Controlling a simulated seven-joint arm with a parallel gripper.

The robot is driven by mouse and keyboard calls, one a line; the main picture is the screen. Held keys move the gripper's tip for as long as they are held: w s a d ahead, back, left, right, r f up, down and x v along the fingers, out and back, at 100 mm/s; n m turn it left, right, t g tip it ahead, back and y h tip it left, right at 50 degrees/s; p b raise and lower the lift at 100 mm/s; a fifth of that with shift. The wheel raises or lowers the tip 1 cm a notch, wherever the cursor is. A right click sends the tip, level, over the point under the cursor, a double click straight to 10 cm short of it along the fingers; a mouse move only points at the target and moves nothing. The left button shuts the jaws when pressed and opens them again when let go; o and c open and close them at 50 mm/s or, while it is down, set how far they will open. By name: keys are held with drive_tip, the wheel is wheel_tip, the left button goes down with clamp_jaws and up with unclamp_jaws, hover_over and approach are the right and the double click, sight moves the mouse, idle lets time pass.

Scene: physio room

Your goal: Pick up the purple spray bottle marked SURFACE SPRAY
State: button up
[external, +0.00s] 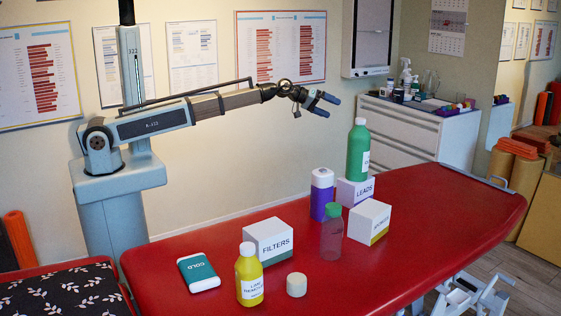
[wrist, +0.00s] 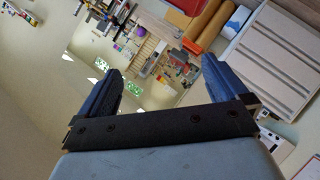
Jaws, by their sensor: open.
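A purple bottle (external: 322,197) with a white top stands upright on the red treatment table, near its middle. A pale label shows at its right side, but its words cannot be read. A dark translucent bottle with a green cap (external: 332,232) stands in front of it and hides part of its lower right side. My gripper (external: 327,103) is open and empty, high above the table and well above the purple bottle. In the wrist view my gripper (wrist: 160,90) has its two blue fingers spread, with no table object between them.
The table's right end (external: 460,200) is clear.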

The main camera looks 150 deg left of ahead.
drive_tip(key=w+d+m+h, duration=0.2)
drive_tip(key=w+d, duration=0.2)
drive_tip(key=w, duration=0.5)
drive_tip(key=m+g+h, duration=0.1)
drive_tip(key=g+h, duration=0.4)
drive_tip(key=g, duration=0.2)
approach(323, 169)
drive_tip(key=x, duration=0.7)
drive_tip(key=shift+w+a, duration=0.1)
drive_tip(key=shift+w, duration=0.1)
drive_tip(key=shift+x, duration=2.6)
drive_tip(key=shift+s+d, duration=0.15)
drive_tip(key=shift+d, duration=0.05)
drive_tip(key=c, duration=1.8)
